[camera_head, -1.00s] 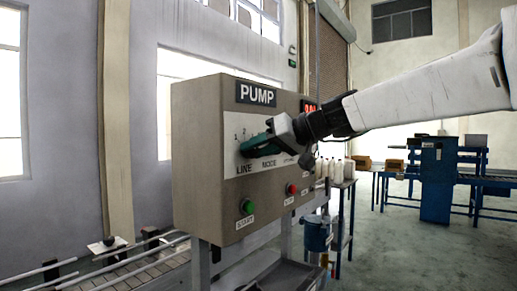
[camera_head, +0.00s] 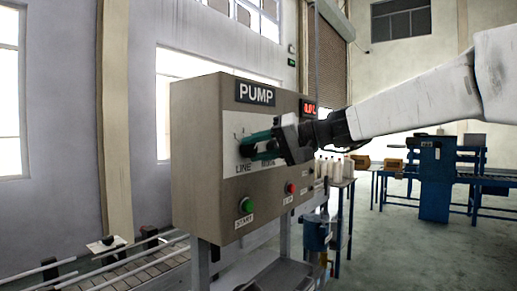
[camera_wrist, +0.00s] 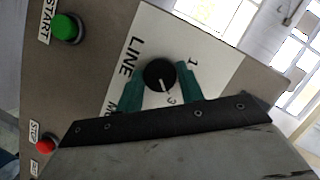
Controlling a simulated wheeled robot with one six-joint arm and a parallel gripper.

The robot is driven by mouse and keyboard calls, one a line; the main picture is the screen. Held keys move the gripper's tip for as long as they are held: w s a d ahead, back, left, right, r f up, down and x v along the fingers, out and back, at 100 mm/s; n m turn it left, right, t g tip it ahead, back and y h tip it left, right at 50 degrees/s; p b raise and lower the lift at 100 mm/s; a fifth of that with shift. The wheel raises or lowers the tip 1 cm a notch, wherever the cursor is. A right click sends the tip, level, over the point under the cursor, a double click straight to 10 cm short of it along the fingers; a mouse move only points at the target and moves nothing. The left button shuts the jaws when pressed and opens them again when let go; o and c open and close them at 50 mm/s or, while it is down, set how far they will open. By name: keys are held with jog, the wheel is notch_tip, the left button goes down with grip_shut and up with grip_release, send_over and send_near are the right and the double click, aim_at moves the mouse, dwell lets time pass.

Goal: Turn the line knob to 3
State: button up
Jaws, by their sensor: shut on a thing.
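The grey pump box (camera_head: 200,185) carries a green START button (camera_head: 246,205), a red button (camera_head: 291,188) and a red display (camera_head: 309,108). The MODE label is partly covered by my gripper. A roller conveyor (camera_head: 125,268) lies at lower left. Open floor is at right.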

jog(key=shift+f, duration=0.1)
jog(key=o, duration=1)
jog(key=v, duration=0.8)
